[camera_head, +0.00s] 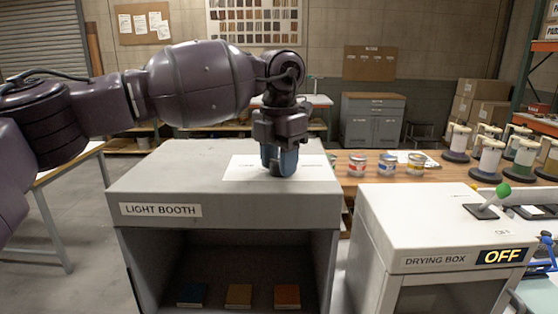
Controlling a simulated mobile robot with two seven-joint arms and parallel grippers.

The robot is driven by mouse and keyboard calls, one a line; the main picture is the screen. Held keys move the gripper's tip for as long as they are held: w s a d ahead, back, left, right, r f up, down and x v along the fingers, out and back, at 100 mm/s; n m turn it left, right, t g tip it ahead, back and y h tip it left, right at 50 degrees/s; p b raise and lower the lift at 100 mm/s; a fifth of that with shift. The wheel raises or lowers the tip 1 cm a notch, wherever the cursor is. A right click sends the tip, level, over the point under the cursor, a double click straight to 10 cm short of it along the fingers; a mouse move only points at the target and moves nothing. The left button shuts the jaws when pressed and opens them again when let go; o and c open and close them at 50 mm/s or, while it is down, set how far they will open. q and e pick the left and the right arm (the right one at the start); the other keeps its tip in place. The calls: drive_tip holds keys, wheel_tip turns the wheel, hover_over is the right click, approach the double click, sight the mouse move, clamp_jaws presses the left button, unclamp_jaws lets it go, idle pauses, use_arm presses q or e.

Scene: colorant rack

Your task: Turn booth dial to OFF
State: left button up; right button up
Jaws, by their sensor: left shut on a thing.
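The grey light booth (263,211) stands in front, with a "LIGHT BOOTH" label on its front face. A white plate (242,167) with small, unreadable print lies on its top. My left gripper (279,168) points straight down over this plate, its fingertips low at the booth's top. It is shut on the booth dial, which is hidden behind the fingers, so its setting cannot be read. My right gripper is not in view.
A white drying box (385,233) stands at right, with an "OFF" display (501,256) and a green-tipped lever (493,199) on top. Colour samples (238,296) lie inside the booth.

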use_arm(q)
drive_tip(key=shift+r, duration=0.1)
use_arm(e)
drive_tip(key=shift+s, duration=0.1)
use_arm(q)
drive_tip(key=o, duration=0.9)
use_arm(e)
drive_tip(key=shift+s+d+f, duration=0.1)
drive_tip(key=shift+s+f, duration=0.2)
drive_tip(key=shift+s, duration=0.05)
use_arm(q)
drive_tip(key=shift+r, duration=0.15)
wheel_tip(320, 180, up, 9)
drive_tip(key=shift+r+b, duration=0.1)
drive_tip(key=shift+b, duration=0.2)
drive_tip(key=shift+r, duration=0.65)
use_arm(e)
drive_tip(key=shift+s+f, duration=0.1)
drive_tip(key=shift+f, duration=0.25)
